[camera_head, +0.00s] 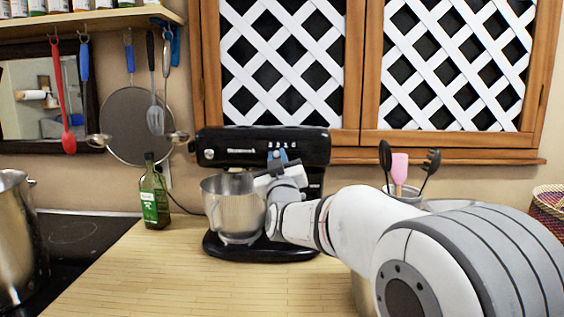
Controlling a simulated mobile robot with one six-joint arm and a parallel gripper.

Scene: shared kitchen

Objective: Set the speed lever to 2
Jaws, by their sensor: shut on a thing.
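A black stand mixer (227,143) stands on the wooden counter against the wall. Its steel bowl (226,206) sits under the head. A row of small pale marks (283,145) runs along the right side of the head, too small to read. My gripper (279,160) is at the mixer head just below these marks, shut on the speed lever. The lever is mostly hidden by my gripper, so its setting cannot be told. My white arm reaches in from the right and covers the mixer's lower right side.
A green bottle (153,195) stands left of the mixer. A steel pot (18,240) is on the dark hob (75,238) at far left. A utensil holder (404,193) and a woven basket (549,208) are at right. The front counter (150,280) is clear.

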